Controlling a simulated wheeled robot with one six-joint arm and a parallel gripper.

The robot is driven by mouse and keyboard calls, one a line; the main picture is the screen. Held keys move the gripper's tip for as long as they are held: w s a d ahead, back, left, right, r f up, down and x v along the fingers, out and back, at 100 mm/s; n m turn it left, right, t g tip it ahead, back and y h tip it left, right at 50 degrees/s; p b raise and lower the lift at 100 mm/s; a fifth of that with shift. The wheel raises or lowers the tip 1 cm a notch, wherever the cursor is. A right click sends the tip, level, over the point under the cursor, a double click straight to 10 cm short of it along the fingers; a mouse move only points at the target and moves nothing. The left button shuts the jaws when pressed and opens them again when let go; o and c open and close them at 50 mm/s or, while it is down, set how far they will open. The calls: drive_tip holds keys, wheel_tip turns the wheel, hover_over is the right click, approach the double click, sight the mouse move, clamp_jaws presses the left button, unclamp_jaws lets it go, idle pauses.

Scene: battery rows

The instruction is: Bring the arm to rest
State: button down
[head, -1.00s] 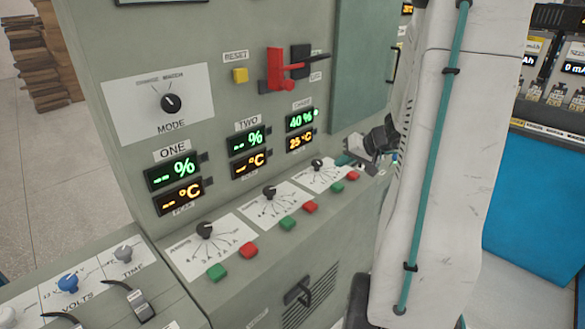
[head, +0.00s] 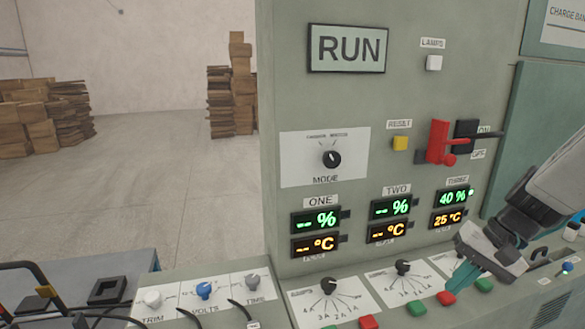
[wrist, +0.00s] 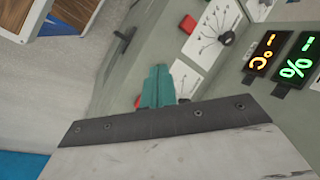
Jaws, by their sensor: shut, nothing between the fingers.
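My gripper (head: 460,279) shows in the head view at the lower right, in front of the sloped panel under the THREE displays. Its teal fingers are together and hold nothing. They appear close to a red button (head: 446,298), but I cannot tell whether they touch it. In the wrist view the teal fingers (wrist: 157,86) are also closed, with a dial plate (wrist: 210,30) and part of a red button beyond them. My arm comes in from the right edge of the head view.
The grey charging cabinet (head: 290,90) carries a RUN sign (head: 347,48), a MODE knob (head: 331,159) and a red lever (head: 438,142). Displays (head: 316,220) and dials line its lower part. Stacked boxes (head: 232,90) stand far back on open floor (head: 150,150) at left.

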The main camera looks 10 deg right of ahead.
drive_tip(key=s+a+r+n+h, duration=0.2)
drive_tip(key=s+a+r+n, duration=0.1)
drive_tip(key=s+a, duration=0.2)
drive_tip(key=s+a+r+n+h, duration=0.2)
drive_tip(key=s+a+r+n, duration=0.2)
drive_tip(key=a, duration=0.4)
drive_tip(key=shift+s+a+r+g+h, duration=0.3)
drive_tip(key=shift+s+h, duration=0.1)
drive_tip(key=shift+s, duration=0.2)
drive_tip(key=shift+d, duration=0.15)
